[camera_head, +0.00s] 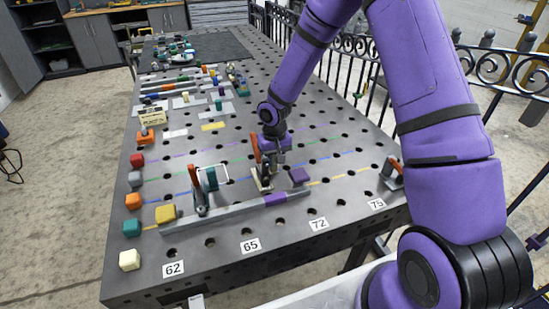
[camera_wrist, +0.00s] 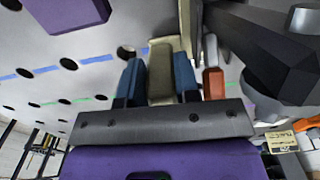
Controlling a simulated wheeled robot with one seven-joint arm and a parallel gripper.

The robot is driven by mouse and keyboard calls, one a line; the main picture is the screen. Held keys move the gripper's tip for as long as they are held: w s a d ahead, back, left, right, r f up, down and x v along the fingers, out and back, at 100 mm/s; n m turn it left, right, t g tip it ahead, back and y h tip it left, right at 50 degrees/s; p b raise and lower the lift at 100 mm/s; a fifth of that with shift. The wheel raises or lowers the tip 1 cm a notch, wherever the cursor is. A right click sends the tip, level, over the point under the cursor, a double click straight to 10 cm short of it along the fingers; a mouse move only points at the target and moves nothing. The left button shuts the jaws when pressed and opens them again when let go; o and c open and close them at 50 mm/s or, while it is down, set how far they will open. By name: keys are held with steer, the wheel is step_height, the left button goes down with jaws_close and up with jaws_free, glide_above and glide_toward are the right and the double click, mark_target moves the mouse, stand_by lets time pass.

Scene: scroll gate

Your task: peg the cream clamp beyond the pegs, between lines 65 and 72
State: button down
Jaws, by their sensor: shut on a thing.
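The cream clamp (camera_head: 263,184) is between the fingers of my gripper (camera_head: 268,165), just behind the long grey bar with a purple section (camera_head: 232,210). In the wrist view the cream piece (camera_wrist: 161,68) sits between the two blue fingertips of my gripper (camera_wrist: 159,80). An orange handle (camera_head: 257,148) stands beside my gripper and partly shows in the wrist view (camera_wrist: 213,83). I cannot tell whether the clamp touches the table or bar. Line labels 65 (camera_head: 250,246) and 72 (camera_head: 319,224) lie along the table's front edge.
Another orange-handled clamp (camera_head: 395,172) is at the right edge.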

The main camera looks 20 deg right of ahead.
steer(key=shift+f, duration=0.35)
steer(key=c, duration=0.8)
jaws_free()
step_height(320, 180, up, 11)
steer(key=shift+f, duration=0.1)
